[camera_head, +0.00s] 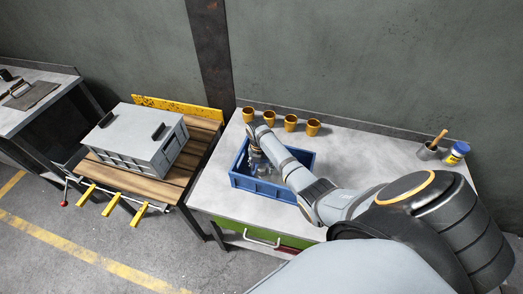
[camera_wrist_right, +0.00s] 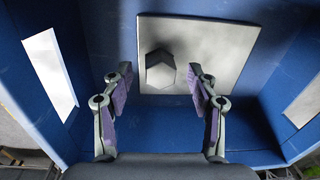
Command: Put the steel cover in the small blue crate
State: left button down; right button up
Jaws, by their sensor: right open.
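The small blue crate (camera_head: 262,189) stands on the grey table; it fills most of the right wrist view, where its floor and walls (camera_wrist_right: 92,22) show. The steel cover (camera_wrist_right: 222,45), a flat grey square plate with a dark faceted knob (camera_wrist_right: 159,70), lies on the crate floor. I cannot make it out in the head view, where my arm covers part of the crate. My right gripper (camera_wrist_right: 160,75) is open and points down inside the crate, its fingers on either side of the knob in the picture. I cannot tell whether they touch it. My left gripper is not in view.
Several orange cups (camera_head: 290,122) stand behind the crate. A grey pot with a wooden-handled tool (camera_head: 428,151) and a blue-and-yellow can (camera_head: 457,152) stand at the right. A large grey case (camera_head: 135,135) sits on the slatted wooden cart (camera_head: 204,140). The table is clear left of the crate.

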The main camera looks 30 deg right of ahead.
notch_tip(320, 180, up, 12)
jog(key=b, duration=0.1)
jog(key=shift+w+a, duration=0.25)
dwell(0.4)
